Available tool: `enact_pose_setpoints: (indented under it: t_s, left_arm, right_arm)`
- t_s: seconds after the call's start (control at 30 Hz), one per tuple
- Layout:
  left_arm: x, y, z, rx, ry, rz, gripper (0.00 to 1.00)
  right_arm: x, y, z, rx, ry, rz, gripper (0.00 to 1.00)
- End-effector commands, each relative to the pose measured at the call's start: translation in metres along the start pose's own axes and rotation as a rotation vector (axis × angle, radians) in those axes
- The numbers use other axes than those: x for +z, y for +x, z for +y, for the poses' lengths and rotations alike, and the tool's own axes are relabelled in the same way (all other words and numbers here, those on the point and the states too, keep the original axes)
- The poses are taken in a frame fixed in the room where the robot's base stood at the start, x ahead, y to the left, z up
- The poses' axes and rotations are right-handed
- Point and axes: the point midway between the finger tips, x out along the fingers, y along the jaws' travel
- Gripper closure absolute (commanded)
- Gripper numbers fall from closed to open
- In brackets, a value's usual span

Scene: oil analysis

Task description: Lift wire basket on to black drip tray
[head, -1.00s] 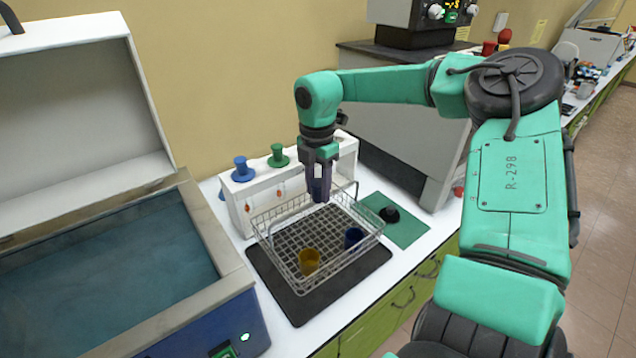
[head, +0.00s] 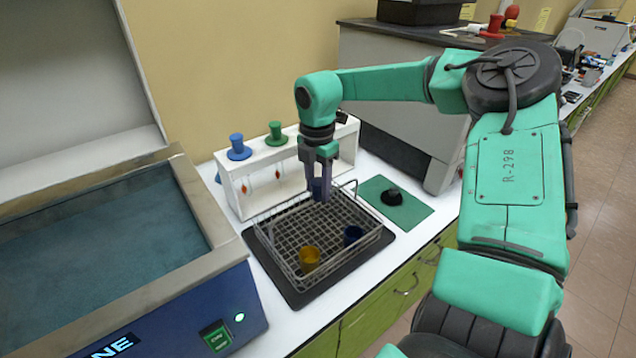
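The wire basket (head: 345,253) is level over the black drip tray (head: 295,299), very close to it; I cannot tell whether its bottom touches. A yellow cup (head: 309,260) and a dark blue cup (head: 353,235) are in the basket. My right gripper (head: 318,197) points straight down at the middle of the basket's far side, shut on its raised handle; the fingers hide the grip point. Something blue shows between the fingers. The tray's edges show in front and on the right. My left gripper is out of view.
An open bath (head: 120,240) is on the left. A green mat (head: 412,211) with a black knob (head: 391,196) lies on the right.

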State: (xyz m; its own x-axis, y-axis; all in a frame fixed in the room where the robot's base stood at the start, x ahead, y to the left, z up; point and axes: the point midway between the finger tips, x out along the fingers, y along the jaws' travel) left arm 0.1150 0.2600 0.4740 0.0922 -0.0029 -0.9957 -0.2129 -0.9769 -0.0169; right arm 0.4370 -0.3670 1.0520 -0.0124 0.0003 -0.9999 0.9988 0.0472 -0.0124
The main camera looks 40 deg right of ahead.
Motion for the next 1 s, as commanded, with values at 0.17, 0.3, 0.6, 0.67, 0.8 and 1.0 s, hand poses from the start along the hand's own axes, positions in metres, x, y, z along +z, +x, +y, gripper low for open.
enact_pose_setpoints:
  t_s: [0.17, 0.3, 0.6, 0.67, 0.8, 1.0]
  left_arm:
    - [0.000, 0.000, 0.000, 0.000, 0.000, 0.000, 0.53]
    - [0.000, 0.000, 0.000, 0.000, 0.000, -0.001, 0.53]
    - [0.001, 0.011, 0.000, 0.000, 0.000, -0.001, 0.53]
    - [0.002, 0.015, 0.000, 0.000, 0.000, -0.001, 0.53]
    - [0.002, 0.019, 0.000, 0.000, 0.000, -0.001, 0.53]
    - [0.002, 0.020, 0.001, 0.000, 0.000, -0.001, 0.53]
  right_arm:
    - [0.000, -0.001, 0.000, 0.001, 0.000, 0.000, 0.22]
    - [0.000, 0.000, 0.000, 0.000, 0.000, 0.000, 0.22]
    - [0.001, -0.034, 0.001, 0.006, 0.000, -0.004, 0.22]
    - [0.001, -0.052, 0.001, 0.005, 0.001, -0.005, 0.22]
    - [0.001, -0.096, 0.001, 0.005, 0.002, -0.006, 0.22]
    - [0.000, -0.139, 0.000, 0.002, 0.001, -0.003, 0.22]
